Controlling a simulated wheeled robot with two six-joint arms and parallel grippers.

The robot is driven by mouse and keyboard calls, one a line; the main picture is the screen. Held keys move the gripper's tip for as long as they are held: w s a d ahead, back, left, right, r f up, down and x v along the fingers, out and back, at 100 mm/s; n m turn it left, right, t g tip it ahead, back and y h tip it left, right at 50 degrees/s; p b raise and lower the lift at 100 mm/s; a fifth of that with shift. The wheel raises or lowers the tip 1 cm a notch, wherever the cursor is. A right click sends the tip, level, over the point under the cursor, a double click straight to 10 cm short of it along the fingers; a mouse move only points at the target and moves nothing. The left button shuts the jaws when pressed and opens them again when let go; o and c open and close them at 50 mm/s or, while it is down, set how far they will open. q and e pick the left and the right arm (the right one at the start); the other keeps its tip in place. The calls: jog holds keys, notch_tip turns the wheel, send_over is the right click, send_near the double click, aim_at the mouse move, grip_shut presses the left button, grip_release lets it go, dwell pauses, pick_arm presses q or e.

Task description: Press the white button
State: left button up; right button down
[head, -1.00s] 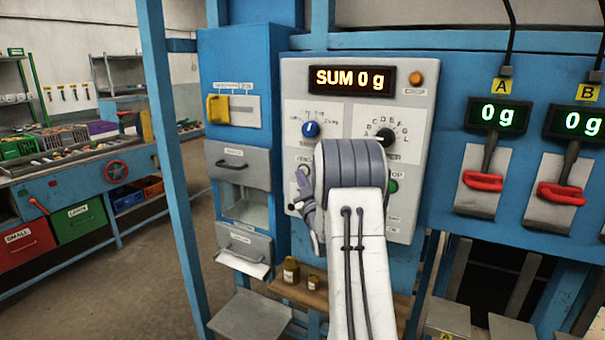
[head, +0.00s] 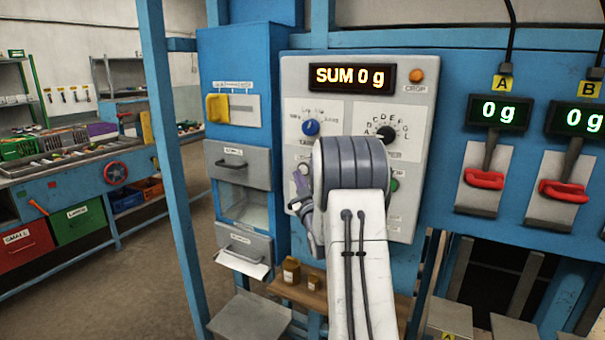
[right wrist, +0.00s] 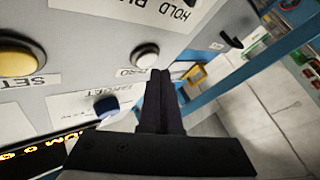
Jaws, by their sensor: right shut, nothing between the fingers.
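The white button (right wrist: 145,55) is a round cap in a dark ring on the grey control panel (head: 411,150). In the right wrist view it lies just beyond my right gripper's fingertips (right wrist: 157,74), slightly to their left. The fingers are shut with nothing between them. A gap to the button cannot be judged. In the head view the right gripper (head: 296,206) is at the panel's lower left, partly hidden by my forearm, which also covers the panel's lower middle. My left gripper is not in view.
A yellow button (right wrist: 15,58) marked SET and a blue knob (right wrist: 105,106) are close to the white button. A lettered dial (head: 386,134) and a display (head: 352,78) reading SUM 0 g are above. Grey drawers (head: 237,165) stand left of the panel.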

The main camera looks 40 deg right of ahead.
jog(key=shift+s+a+b, duration=0.3)
jog(key=shift+a+b, duration=0.1)
jog(key=shift+a, duration=0.4)
jog(key=shift+s+a+b, duration=0.35)
jog(key=shift+a+b, duration=0.05)
jog(key=shift+a, duration=0.35)
jog(key=shift+s+a+b, duration=0.3)
jog(key=shift+a+b, duration=0.1)
jog(key=shift+a, duration=0.4)
